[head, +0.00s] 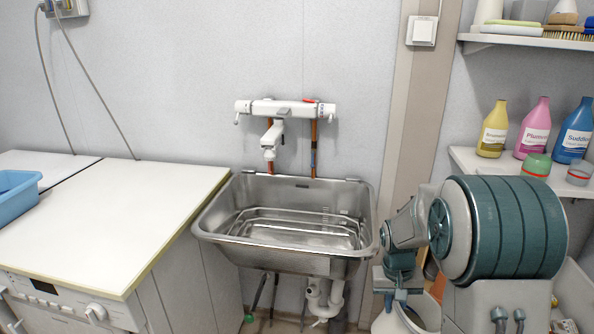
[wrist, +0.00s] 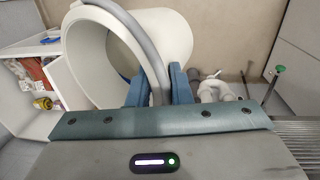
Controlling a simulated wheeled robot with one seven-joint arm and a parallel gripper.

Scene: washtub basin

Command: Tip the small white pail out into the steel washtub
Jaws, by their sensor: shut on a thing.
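The steel washtub (head: 212,228) is fixed to the wall under a white tap, and its visible inside looks empty. The small white pail (head: 428,312) is at the bottom of the head view, right of the tub and apart from it, partly hidden by my arm. My gripper (head: 397,294) is shut on the pail's grey handle. In the wrist view the blue fingers (wrist: 158,88) pinch the handle (wrist: 150,50), with the white pail (wrist: 178,42) beyond them. The pail's contents do not show.
A white tap (head: 272,140) hangs over the tub's back. A white-topped counter (head: 110,205) with a blue basin (head: 12,198) stands left. Shelves at right hold bottles (head: 533,130) and cups. White drain pipes (head: 325,298) run below the tub.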

